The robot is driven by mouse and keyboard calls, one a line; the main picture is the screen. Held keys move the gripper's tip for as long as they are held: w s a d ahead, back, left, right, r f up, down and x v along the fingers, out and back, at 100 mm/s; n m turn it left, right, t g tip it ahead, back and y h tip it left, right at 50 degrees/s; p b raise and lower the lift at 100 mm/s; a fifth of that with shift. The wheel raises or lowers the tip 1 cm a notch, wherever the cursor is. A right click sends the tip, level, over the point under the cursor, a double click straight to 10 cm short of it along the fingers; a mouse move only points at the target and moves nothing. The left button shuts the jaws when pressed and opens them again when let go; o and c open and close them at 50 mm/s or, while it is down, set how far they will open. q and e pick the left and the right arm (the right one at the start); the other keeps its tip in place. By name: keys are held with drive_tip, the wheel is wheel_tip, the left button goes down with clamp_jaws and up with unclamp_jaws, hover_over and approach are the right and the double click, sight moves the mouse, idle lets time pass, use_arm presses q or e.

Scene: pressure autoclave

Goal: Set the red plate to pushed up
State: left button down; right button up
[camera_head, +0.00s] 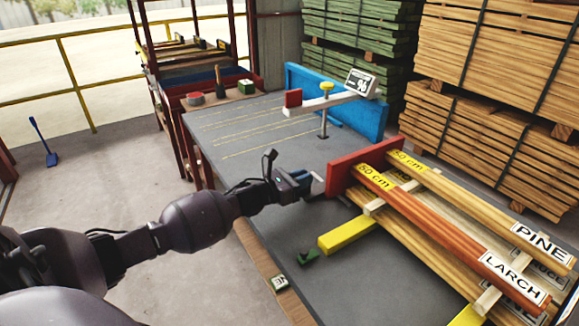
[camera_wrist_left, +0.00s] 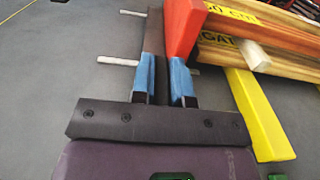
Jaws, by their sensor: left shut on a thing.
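The red plate (camera_head: 362,167) stands upright across the ends of the stacked boards in the head view. In the left wrist view its orange-red face (camera_wrist_left: 184,28) shows at the top, beside a dark shaded side. My left gripper (camera_head: 316,187) is at the plate's near left end. In the left wrist view the two blue fingers of the left gripper (camera_wrist_left: 162,82) close from both sides on the dark lower end of the plate. The exact contact is partly hidden. My right gripper is not in view.
Boards marked PINE (camera_head: 480,205) and LARCH (camera_head: 440,235) lie behind the plate, above a yellow bar (camera_head: 347,235). A small green object (camera_head: 308,257) lies on the grey table (camera_head: 220,128). A post with a white arm (camera_head: 325,103) stands farther back. Pale rods (camera_wrist_left: 118,61) stick out left of the plate.

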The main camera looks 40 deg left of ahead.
use_arm(q)
drive_tip(key=shift+s+d, duration=0.25)
drive_tip(key=shift+d, duration=0.35)
drive_tip(key=shift+s+d, duration=0.25)
drive_tip(key=shift+d, duration=0.3)
drive_tip(key=shift+s+d, duration=0.1)
drive_tip(key=shift+d, duration=0.1)
drive_tip(key=shift+f, duration=0.1)
drive_tip(key=c, duration=1.1)
unclamp_jaws()
